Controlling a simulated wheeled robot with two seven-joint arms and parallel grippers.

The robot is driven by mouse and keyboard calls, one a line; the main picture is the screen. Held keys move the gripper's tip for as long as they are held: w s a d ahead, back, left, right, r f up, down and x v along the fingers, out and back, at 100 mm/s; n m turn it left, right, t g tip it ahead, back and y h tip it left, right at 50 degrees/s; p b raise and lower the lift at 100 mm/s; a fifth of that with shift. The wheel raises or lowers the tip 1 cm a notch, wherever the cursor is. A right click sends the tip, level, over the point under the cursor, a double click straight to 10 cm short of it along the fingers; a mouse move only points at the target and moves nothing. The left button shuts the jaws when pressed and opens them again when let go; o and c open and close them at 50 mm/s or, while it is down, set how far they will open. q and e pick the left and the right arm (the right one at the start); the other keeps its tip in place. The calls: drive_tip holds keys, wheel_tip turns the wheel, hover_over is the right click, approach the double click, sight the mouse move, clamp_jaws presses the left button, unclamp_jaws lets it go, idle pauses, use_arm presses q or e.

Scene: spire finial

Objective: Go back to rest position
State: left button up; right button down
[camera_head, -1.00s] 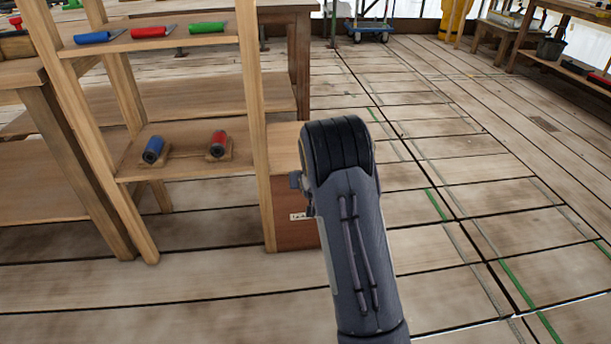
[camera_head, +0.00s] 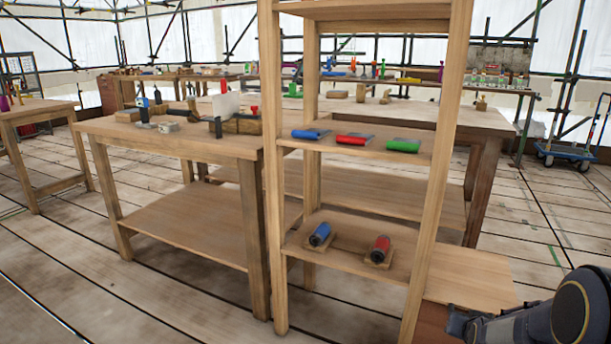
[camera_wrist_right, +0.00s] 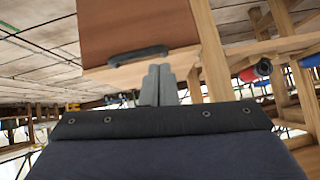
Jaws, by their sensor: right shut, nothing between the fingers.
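My right arm shows at the bottom right corner of the head view. In the right wrist view my right gripper (camera_wrist_right: 158,84) has its two grey fingers together, with nothing between them. The fingers appear close to a brown cabinet front with a dark handle (camera_wrist_right: 138,55); I cannot tell whether they touch it. My left gripper is not in view.
A wooden shelf rack (camera_head: 440,150) stands ahead. It holds blue (camera_head: 310,134), red (camera_head: 354,139) and green (camera_head: 404,146) tools above, and blue (camera_head: 320,234) and red (camera_head: 380,249) cylinders below. A workbench (camera_head: 180,140) stands left. Floor (camera_head: 130,310) is clear at front left.

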drive_tip(key=s+a+r+n+g+y, duration=0.1)
drive_tip(key=s+a+r+y, duration=0.25)
drive_tip(key=s+a, duration=0.3)
drive_tip(key=s+a+r+y, duration=0.2)
drive_tip(key=s+a+r, duration=0.3)
drive_tip(key=s+a, duration=0.15)
drive_tip(key=s+a+r+n+g+y, duration=0.15)
drive_tip(key=s+a, duration=0.25)
drive_tip(key=s, duration=0.4)
drive_tip(key=s+a+n+g, duration=0.15)
drive_tip(key=s+a, duration=0.25)
drive_tip(key=s, duration=0.4)
wheel_tip(320, 180, up, 38)
drive_tip(key=n+p, duration=0.1)
drive_tip(key=p, duration=3.6)
drive_tip(key=shift+w+f+t+p, duration=0.15)
drive_tip(key=shift+f+t+p, duration=0.05)
drive_tip(key=shift+t+p, duration=0.1)
drive_tip(key=shift+a, duration=0.1)
